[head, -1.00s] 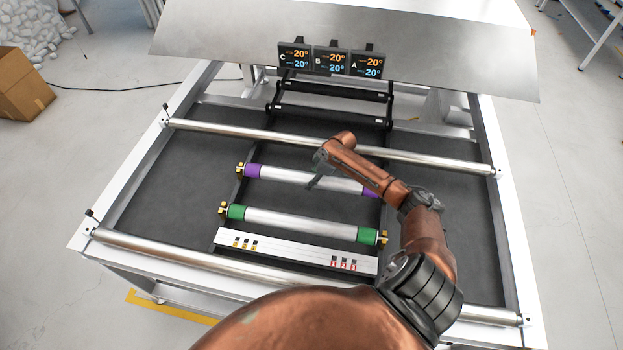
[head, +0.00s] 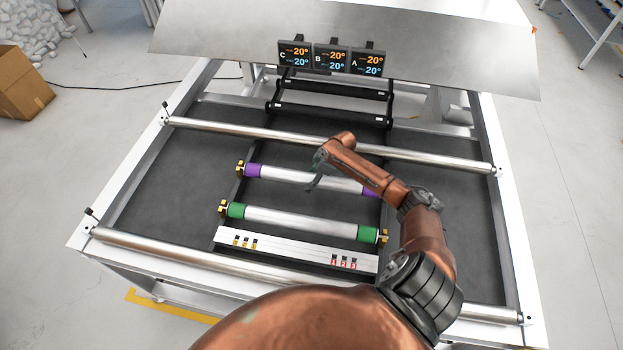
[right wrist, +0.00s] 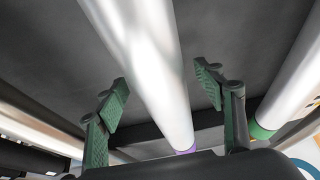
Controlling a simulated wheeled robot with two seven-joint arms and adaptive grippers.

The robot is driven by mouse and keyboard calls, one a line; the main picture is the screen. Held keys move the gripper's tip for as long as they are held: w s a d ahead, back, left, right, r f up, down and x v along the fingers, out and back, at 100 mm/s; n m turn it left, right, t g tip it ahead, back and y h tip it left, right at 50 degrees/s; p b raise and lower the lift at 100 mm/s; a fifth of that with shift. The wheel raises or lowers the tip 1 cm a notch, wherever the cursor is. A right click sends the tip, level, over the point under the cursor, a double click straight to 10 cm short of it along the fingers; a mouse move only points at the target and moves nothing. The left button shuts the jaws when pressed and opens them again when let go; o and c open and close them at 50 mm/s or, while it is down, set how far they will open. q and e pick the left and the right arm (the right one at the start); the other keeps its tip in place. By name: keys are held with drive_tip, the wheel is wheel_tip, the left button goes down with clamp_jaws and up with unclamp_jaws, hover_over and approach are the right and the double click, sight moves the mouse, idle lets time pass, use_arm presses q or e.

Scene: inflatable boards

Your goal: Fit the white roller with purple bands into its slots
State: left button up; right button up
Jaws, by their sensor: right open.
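The white roller with purple bands (head: 290,175) lies across the dark rails in the middle of the machine in the head view. Its left purple band (head: 253,171) sits by a yellow bracket (head: 240,168); its right end is partly hidden by my right arm. My right gripper (head: 316,174) is over the middle of this roller. In the right wrist view the roller (right wrist: 150,70) passes between the open green fingers of my right gripper (right wrist: 165,92), with a gap on both sides. A purple band (right wrist: 186,151) shows low in that view. My left gripper is not in view.
A white roller with green bands (head: 300,222) lies parallel, nearer me. A white labelled strip (head: 295,252) is in front of it. Steel bars (head: 250,131) cross the frame behind and in front. Three displays (head: 331,60) stand at the back.

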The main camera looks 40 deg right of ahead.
drive_tip(key=v, duration=1.2)
idle(0.3)
